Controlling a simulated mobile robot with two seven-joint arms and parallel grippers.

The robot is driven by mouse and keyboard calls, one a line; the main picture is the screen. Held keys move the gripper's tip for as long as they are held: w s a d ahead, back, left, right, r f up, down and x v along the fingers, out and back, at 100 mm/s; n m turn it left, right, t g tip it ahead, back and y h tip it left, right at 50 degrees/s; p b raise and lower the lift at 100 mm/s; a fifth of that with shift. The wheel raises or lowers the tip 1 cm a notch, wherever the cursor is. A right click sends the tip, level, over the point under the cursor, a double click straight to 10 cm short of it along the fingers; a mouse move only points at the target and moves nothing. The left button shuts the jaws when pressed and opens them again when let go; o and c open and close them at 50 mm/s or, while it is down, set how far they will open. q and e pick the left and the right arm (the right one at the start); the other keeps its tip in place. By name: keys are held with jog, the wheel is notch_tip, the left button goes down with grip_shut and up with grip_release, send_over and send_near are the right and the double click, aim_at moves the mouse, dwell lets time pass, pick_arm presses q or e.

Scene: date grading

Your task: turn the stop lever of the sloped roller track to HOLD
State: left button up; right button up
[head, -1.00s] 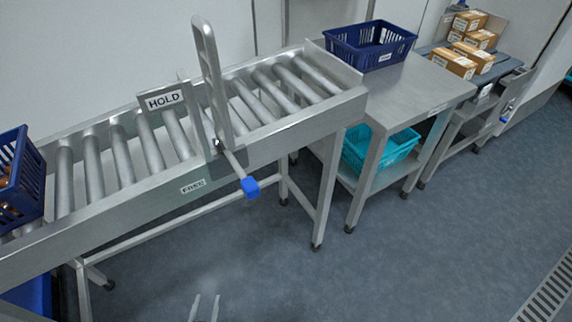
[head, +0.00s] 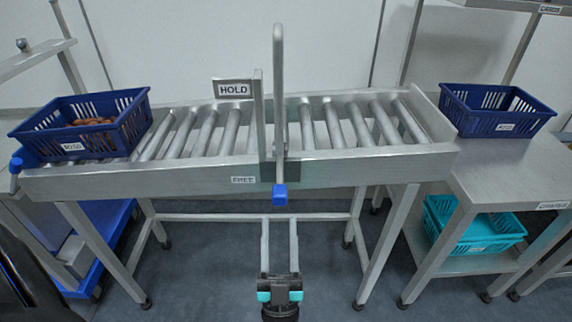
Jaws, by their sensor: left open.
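The sloped roller track (head: 330,172) runs across the middle of the head view. Its stop lever ends in a blue knob (head: 280,194) that juts from the front rail, just right of the FREE label (head: 243,180). A tall metal stop bar (head: 279,90) stands up above the knob. The HOLD plate (head: 234,88) is upright above the rollers, left of the bar. My left gripper (head: 279,224) is open and empty, its two fingers pointing up the picture, below the knob and apart from it. My right gripper is not in view.
A blue crate (head: 130,128) with brown contents sits on the track's left end. Another blue crate (head: 500,125) stands on the steel table (head: 480,185) at right, above a teal crate (head: 480,240) on the lower shelf. Floor is clear before the track.

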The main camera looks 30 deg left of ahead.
aim_at(280, 177)
pick_arm(q)
jog(key=x, duration=1.2)
jog(key=shift+w, duration=0.1)
jog(key=shift+d, duration=0.1)
grip_shut()
dwell(0.9)
